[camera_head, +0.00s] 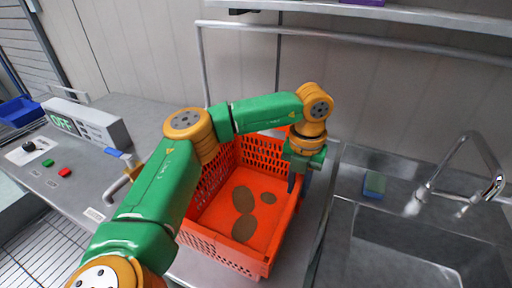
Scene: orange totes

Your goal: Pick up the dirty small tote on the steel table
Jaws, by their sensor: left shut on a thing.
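The small orange tote (222,246) stands on the steel table (313,202), left of the sink. Brown dirt patches (243,199) show on its floor. My left arm reaches over it from the left, hiding part of its left and back sides. My left gripper (297,185) points down at the tote's right wall, near its back right corner, and is shut on that wall. The fingertips are small and partly hidden by the wall. My right gripper is not in view.
A steel sink (400,250) with a faucet (465,170) is at the right, with a sponge (375,184) on its rim. A grey box with an OFF display (85,122) stands at the left. A rail and shelf (400,12) run above the back.

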